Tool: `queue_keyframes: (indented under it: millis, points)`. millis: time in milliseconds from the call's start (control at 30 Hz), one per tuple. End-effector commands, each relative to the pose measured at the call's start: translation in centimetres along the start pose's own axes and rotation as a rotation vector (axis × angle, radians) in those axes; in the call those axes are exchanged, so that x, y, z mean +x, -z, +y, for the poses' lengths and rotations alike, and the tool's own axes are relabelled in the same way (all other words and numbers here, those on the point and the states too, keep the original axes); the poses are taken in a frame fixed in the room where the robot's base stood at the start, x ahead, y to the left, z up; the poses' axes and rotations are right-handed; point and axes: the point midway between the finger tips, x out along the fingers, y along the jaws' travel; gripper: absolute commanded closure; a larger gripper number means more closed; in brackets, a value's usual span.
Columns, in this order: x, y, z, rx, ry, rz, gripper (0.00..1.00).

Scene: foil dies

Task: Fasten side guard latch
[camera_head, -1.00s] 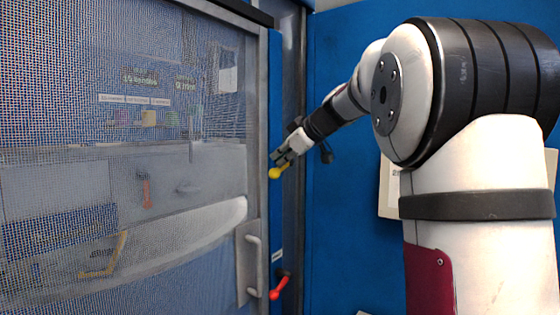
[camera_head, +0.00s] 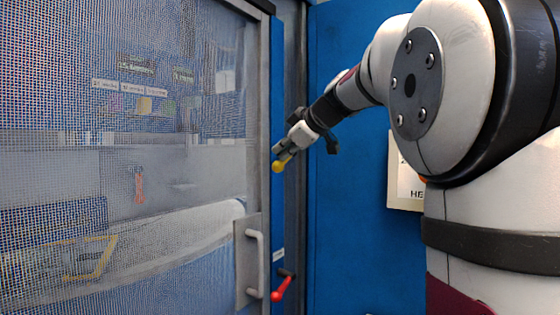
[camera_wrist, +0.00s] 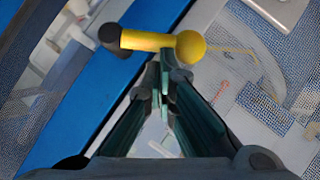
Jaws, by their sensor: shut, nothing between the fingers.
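The mesh side guard (camera_head: 120,180) is a framed panel at the left in the head view, with its frame edge beside a blue post. A yellow latch lever with a ball knob (camera_head: 278,167) is on the post. In the wrist view the yellow lever (camera_wrist: 150,41) runs from a black pivot to its knob. A red lever (camera_head: 281,289) is lower on the post, tilted down-left. My gripper (camera_head: 285,152) is shut and empty at the yellow lever. In the wrist view its fingertips (camera_wrist: 163,66) lie just below the lever; I cannot tell whether they touch.
A grey pull handle (camera_head: 252,262) stands on the guard frame, left of the red lever. A blue wall (camera_head: 350,240) with a pale sign (camera_head: 403,185) is behind my arm. Through the mesh, machine parts and small coloured items show.

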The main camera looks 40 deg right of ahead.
Motion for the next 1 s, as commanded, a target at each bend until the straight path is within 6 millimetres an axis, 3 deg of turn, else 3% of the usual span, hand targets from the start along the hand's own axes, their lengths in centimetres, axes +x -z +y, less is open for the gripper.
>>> queue_keyframes:
  millis: [1000]
  points:
    - [1.9,-2.5,-2.1,-0.406,-0.27,0.002,1.0]
